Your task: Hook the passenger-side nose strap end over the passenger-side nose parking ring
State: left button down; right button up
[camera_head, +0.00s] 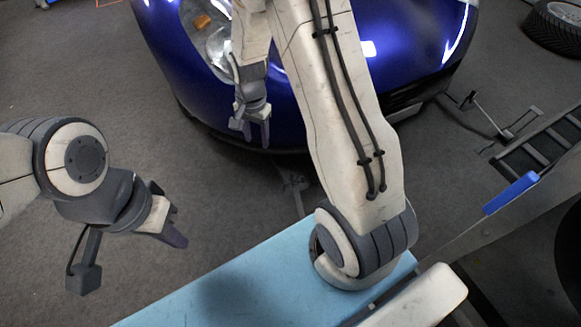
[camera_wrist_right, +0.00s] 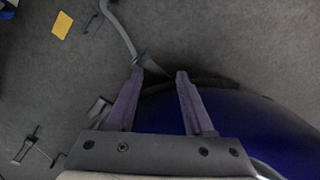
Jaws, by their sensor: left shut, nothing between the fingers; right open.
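My right gripper (camera_head: 255,138) hangs in front of the blue car's nose (camera_head: 290,110), fingers pointing down. In the right wrist view its two fingers (camera_wrist_right: 160,72) are apart with nothing held between them. A pale grey strap-like band (camera_wrist_right: 122,33) runs from the top edge down to near the left fingertip; its lower end is dark and lies just beyond the tips. I cannot tell whether it touches them. My left gripper (camera_head: 174,236) is shut and empty, over bare floor left of the blue bench top. I cannot make out the parking ring in either view.
The light-blue bench top (camera_head: 250,285) lies below my right arm. A grey floor fitting (camera_head: 293,185) sits before the car. A metal frame with slats (camera_head: 540,150) and a tyre (camera_head: 556,25) are at right. A yellow patch (camera_wrist_right: 62,25) lies on the floor.

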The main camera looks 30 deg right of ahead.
aim_at(294, 173)
jog(key=d+f+m+b, duration=0.2)
jog(key=d+f, duration=0.2)
jog(key=f, duration=0.2)
jog(key=d+f+m+b, duration=0.2)
jog(key=d+f+m, duration=0.1)
jog(key=f, duration=0.4)
jog(key=d+f+m+b, duration=0.2)
jog(key=d+f, duration=0.3)
jog(key=f, duration=0.2)
jog(key=shift+w+d+f, duration=0.2)
jog(key=shift+d, duration=0.05)
notch_tip(294, 173, down, 5)
jog(key=b, duration=0.5)
jog(key=shift+f, duration=0.1)
jog(key=shift+f+b, duration=0.8)
jog(key=shift+f, duration=1)
pick_arm(q)
notch_tip(294, 173, down, 15)
jog(key=shift+r, duration=0.1)
pick_arm(e)
grip_shut()
pick_arm(q)
jog(key=shift+r+p, duration=0.75)
jog(key=shift+p, duration=0.05)
pick_arm(e)
jog(key=shift+r, duration=0.65)
